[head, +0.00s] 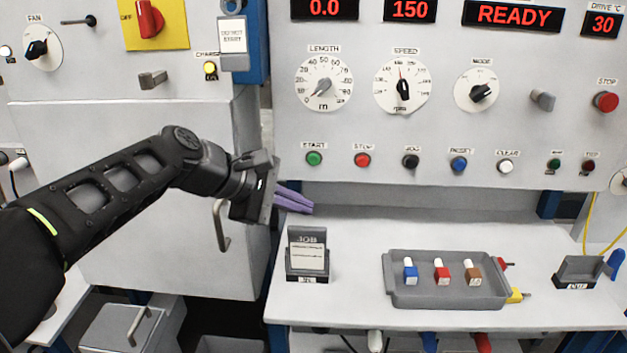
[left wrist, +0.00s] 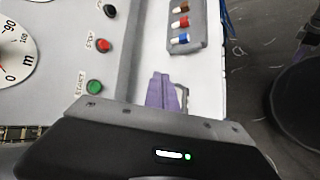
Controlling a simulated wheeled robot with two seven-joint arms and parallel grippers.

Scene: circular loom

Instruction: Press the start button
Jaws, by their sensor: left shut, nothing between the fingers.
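The start button (head: 314,158) is green and sits under a START label at the lower left of the control panel. It also shows in the left wrist view (left wrist: 94,87), next to the red stop button (left wrist: 103,46). My left gripper (head: 308,204) has purple fingers, shut and empty, pointing right. In the head view its tips are below the start button and apart from it in the picture. In the left wrist view the fingers (left wrist: 160,92) are to the right of the button. My right gripper is not in view.
A job card holder (head: 307,272) and a grey tray (head: 400,300) with several coloured pieces stand on the white shelf below the panel. A red stop button (head: 362,160) is just right of start. A cabinet handle (head: 221,226) is under my left arm.

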